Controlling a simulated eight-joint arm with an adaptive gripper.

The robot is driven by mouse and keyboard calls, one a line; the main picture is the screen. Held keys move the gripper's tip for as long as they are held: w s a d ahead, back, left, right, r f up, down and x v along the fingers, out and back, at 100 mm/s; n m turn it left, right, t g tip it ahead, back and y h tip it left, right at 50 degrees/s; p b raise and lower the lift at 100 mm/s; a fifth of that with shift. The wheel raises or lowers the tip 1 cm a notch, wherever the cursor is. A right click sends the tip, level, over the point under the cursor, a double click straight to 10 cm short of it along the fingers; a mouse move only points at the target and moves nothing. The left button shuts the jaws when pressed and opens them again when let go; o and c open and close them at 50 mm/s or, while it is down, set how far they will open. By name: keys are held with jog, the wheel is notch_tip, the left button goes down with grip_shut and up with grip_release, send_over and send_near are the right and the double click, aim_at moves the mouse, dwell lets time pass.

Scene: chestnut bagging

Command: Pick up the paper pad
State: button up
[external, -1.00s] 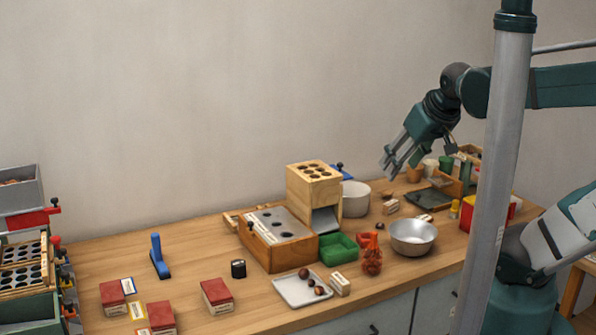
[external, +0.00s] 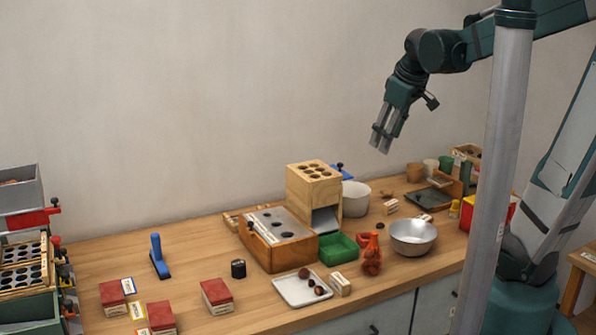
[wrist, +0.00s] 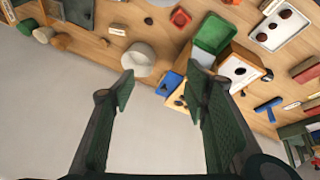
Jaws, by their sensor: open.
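Several red-topped blocks with pale sides, which look like paper pads, lie at the left front of the bench: one at the far left (external: 112,297), one at the front edge (external: 161,315) and one further right (external: 216,295). I cannot tell which of them, if any, is the task's paper pad. My gripper (external: 381,142) is open and empty, high above the right rear of the bench, well to the right of these blocks. In the wrist view its fingers (wrist: 163,76) stand wide apart, with nothing between them.
A wooden box with a holed top (external: 314,181) stands mid-bench behind a green tray (external: 338,248). Nearby are a metal bowl (external: 413,238), white pot (external: 355,199) and white tray (external: 301,289) with chestnuts. Racks (external: 25,263) fill the far left.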

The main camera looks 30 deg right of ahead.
jog(key=w+d+f+n+g, duration=0.1)
jog(key=w+d+n, duration=0.15)
jog(key=w, duration=0.25)
jog(key=w+d+f+n, duration=0.1)
jog(key=w+d, duration=0.2)
jog(key=w, duration=0.2)
jog(key=n+g+p, duration=0.1)
jog(key=n+g, duration=0.3)
jog(key=n, duration=0.4)
send_over(387, 190)
jog(key=shift+m+y, duration=0.25)
jog(key=shift+y, duration=0.05)
jog(key=f, duration=2.3)
jog(key=shift+s+a, duration=0.1)
jog(key=shift+a, duration=0.1)
jog(key=shift+d+f, duration=0.35)
jog(key=shift+f, duration=0.3)
jog(key=shift+f, duration=1.25)
jog(key=shift+f, duration=0.1)
